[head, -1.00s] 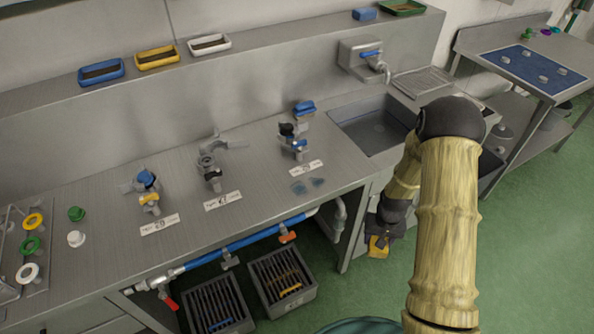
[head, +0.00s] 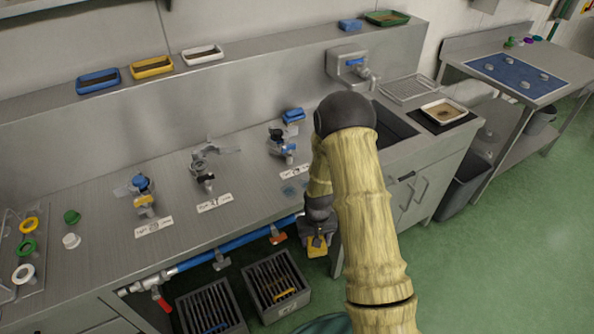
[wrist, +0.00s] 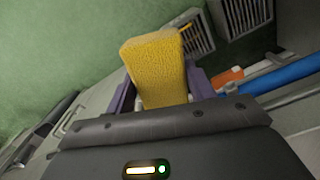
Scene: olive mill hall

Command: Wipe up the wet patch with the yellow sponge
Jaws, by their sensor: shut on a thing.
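The yellow sponge (wrist: 157,70) is between the purple fingers of my gripper (wrist: 160,95) in the wrist view. In the head view the sponge (head: 317,246) hangs below my gripper (head: 316,238), in front of the counter's front edge and apart from the counter top. My gripper is shut on it. The wet patch (head: 289,191) shows as bluish smears on the steel counter (head: 240,185), near the front edge and just left of my arm. Part of it may be hidden by my arm.
A blue pipe (head: 235,245) runs under the front edge, above two dark crates (head: 277,285). The sink (head: 395,128) is partly behind my arm.

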